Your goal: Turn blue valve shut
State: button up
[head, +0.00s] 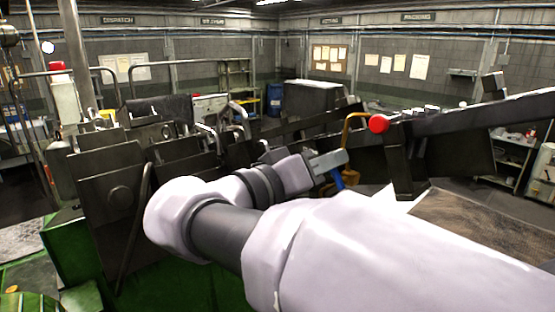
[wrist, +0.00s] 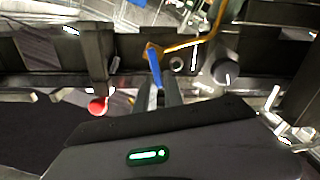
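The blue valve handle (wrist: 155,66) is a flat blue lever. In the wrist view it hangs down from a yellow pipe (wrist: 187,45), and its lower end meets the tips of my gripper (wrist: 169,88). The grey fingers are close together there; whether they close on the lever or only lie beside it, I cannot tell. In the head view my gripper (head: 330,161) is at the middle, and a short part of the blue handle (head: 337,180) shows just below it. The yellow pipe (head: 347,132) rises behind. My arm hides the area below.
A red ball knob (head: 378,124) on a dark bar is right of my gripper; it also shows in the wrist view (wrist: 97,107). Dark machine plates (head: 115,195) stand at left. A dark round knob (wrist: 226,70) is right of the handle.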

jog(key=shift+o, duration=1.3)
jog(key=v, duration=1.7)
jog(key=shift+s+a, duration=0.1)
